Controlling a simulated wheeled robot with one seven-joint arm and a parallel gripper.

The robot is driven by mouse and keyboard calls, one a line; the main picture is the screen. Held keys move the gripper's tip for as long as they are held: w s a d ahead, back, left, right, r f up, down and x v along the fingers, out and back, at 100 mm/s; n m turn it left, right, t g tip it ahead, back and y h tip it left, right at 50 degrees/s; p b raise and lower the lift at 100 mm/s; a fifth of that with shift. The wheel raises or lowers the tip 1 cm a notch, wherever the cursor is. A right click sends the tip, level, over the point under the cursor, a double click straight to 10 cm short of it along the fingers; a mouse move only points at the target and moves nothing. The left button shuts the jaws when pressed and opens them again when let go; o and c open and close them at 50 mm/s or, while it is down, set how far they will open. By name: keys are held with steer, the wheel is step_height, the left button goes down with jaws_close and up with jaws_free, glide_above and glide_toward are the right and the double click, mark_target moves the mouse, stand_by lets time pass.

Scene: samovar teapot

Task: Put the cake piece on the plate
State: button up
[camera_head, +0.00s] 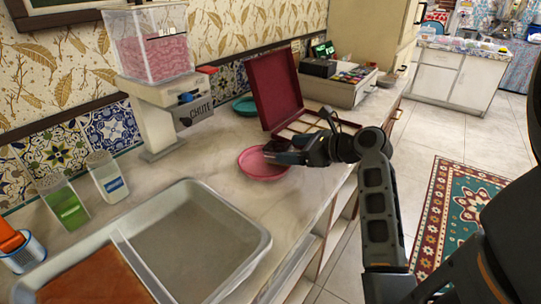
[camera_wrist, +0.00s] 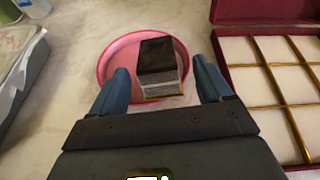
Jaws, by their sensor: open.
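A dark brown cake piece with a paler layered side (camera_wrist: 158,62) shows in the wrist view, within the outline of the pink plate (camera_wrist: 113,55). Whether it rests on the plate or is a little above it I cannot tell. In the head view the pink plate (camera_head: 258,170) lies on the counter, and my gripper (camera_head: 274,152) is over its right part. In the wrist view my gripper (camera_wrist: 160,88) is open, with one blue finger on each side of the cake piece and gaps between. The near end of the cake piece points toward my gripper.
An open red box with compartments (camera_head: 277,90) stands behind the plate; its gold-divided cells (camera_wrist: 285,75) are right in the wrist view. A metal tray (camera_head: 190,235) is at front left. A dispenser (camera_head: 160,90) stands at the wall. Bare counter surrounds the plate's left side.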

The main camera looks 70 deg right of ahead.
mark_target(273, 148)
steer(key=x, duration=0.6)
steer(key=shift+w+r, duration=0.1)
steer(key=shift+w, duration=0.3)
steer(key=shift+c, duration=0.2)
steer(key=c, duration=1.1)
